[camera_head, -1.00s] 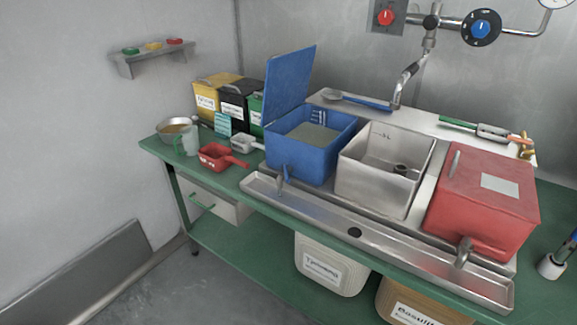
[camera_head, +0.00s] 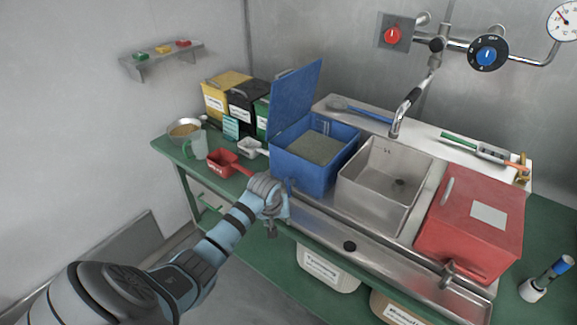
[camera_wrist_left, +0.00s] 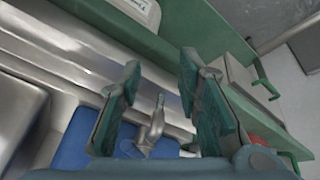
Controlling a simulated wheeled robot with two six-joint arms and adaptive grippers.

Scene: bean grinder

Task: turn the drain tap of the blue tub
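The blue tub (camera_head: 301,175) stands at the left end of the sink row with its lid (camera_head: 297,97) raised and grey-green contents inside. Its metal drain tap (camera_wrist_left: 154,125) shows in the left wrist view in front of the blue wall, between the fingers. In the head view the tap is mostly hidden behind my left gripper (camera_head: 274,222). My left gripper also shows in the left wrist view (camera_wrist_left: 160,64), with two green-padded fingers spread apart on either side of the tap. I see no clear contact with the tap. My right gripper is not in view.
A metal trough (camera_head: 385,262) runs along the front below the tubs. A grey sink tub (camera_head: 365,205) and a closed red tub (camera_head: 470,245) stand to the right. A red scoop (camera_head: 224,163) lies left of the blue tub on the green table.

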